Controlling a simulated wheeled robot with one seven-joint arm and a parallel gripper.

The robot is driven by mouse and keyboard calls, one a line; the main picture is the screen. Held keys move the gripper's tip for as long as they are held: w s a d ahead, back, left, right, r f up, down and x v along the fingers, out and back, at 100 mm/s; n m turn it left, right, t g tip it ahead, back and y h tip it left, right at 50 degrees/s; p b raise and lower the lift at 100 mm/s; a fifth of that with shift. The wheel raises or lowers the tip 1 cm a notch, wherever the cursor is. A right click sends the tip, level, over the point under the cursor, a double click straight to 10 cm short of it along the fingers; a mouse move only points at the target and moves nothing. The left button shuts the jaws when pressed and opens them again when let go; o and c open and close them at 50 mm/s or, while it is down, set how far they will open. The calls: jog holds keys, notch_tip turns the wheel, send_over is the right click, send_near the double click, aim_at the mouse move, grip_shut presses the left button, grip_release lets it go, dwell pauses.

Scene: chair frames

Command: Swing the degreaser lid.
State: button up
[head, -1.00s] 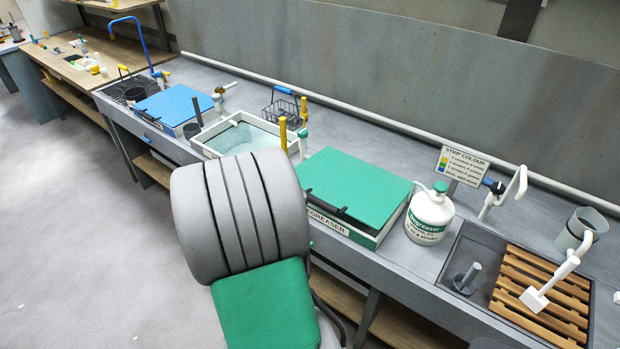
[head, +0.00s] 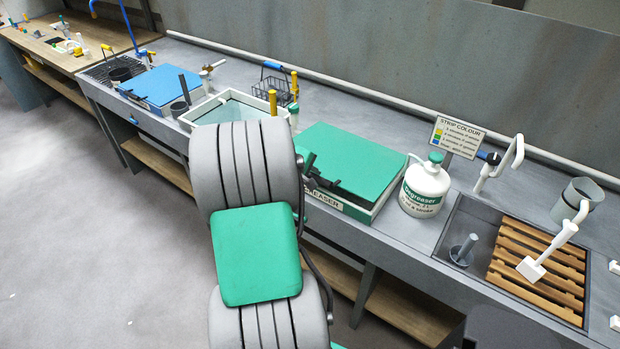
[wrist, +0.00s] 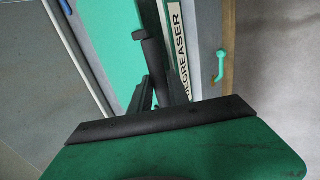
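The degreaser (head: 345,208) is a white box on the bench with a green lid (head: 365,158) lying closed. Its lettering shows in the wrist view (wrist: 182,50), beside the lid (wrist: 107,35). A dark handle bar (wrist: 155,55) runs along the lid's front edge. My gripper (head: 312,172) is at the left part of that front edge. In the wrist view the gripper (wrist: 160,88) has its dark fingers apart, one on each side of the bar's near end. I see no clear contact, and the fingertips are partly hidden against the dark bar.
A white degreaser jug (head: 425,190) stands right of the box, by a strip colour sign (head: 457,136). A sink with a wooden slatted rack (head: 540,265) is further right. Floor at left is clear.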

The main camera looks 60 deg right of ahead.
grip_shut()
jog(key=shift+f, duration=0.15)
jog(key=shift+a+f+b, duration=0.15)
jog(key=shift+f+b, duration=0.65)
jog(key=shift+f, duration=0.25)
jog(key=shift+a+f+b, duration=0.1)
jog(key=shift+f+b, duration=0.7)
jog(key=shift+f, duration=0.25)
jog(key=o, duration=0.6)
grip_release()
jog(key=shift+r, duration=0.1)
jog(key=shift+w, duration=0.1)
